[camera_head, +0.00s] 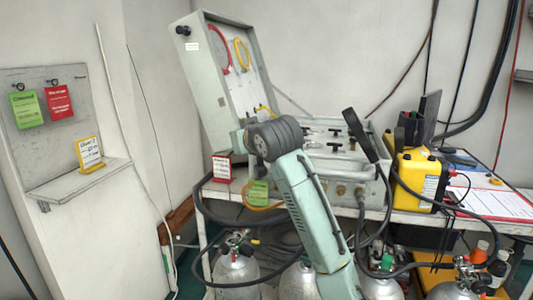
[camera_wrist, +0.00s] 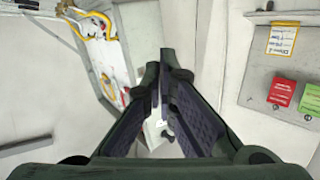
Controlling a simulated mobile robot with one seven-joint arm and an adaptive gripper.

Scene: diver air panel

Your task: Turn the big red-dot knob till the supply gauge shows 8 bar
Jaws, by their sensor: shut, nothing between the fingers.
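The air panel (camera_head: 322,150) lies in the base of an open grey-green case on the bench in the head view. Several black T-handles and small fittings show on its top. My arm covers its left part, and I cannot make out the big red-dot knob or the supply gauge. My gripper (camera_wrist: 160,65) shows in the wrist view with its two dark fingers closed together at the tips and nothing between them. In the head view my gripper is hidden behind my arm's dark joint. The wrist view looks toward the wall and the case lid, with no panel face visible.
The raised lid (camera_head: 222,90) holds red and yellow hoses. A wall shelf (camera_head: 80,185) with a yellow card (camera_head: 90,152) stands left. A black paddle-shaped item (camera_head: 360,135) and a yellow box (camera_head: 420,180) are right of the panel. Gas cylinders (camera_head: 237,270) stand below.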

